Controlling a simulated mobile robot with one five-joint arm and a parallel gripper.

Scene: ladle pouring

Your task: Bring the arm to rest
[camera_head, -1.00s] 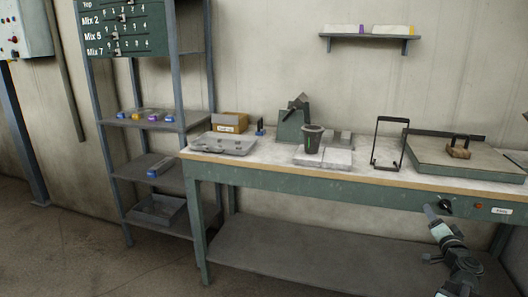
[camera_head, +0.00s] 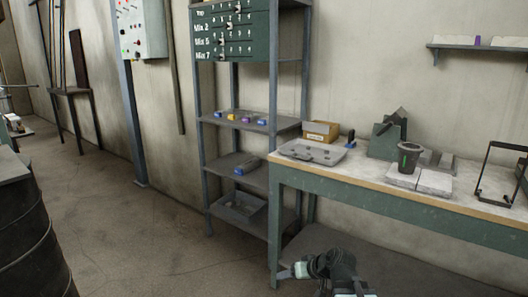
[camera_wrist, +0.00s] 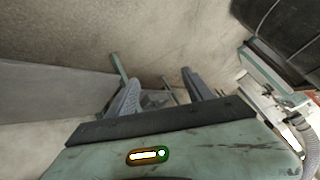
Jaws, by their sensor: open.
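My arm is low in the head view, in front of the workbench's left leg. My gripper (camera_head: 290,272) is at its left end, below the tabletop level and small there. In the wrist view, the two grey fingers of my gripper (camera_wrist: 162,92) stand apart, with no held object visible between them. Floor and wall show beyond them. The dark cup (camera_head: 409,158) stands upright on pale slabs on the workbench (camera_head: 350,176), well above and right of my gripper.
A metal shelf rack (camera_head: 237,163) with small coloured items stands left of the bench. A dark drum (camera_head: 35,235) is at the left edge. A grey tray (camera_head: 312,151) and a cardboard box (camera_head: 321,131) are on the bench. Floor between drum and rack is clear.

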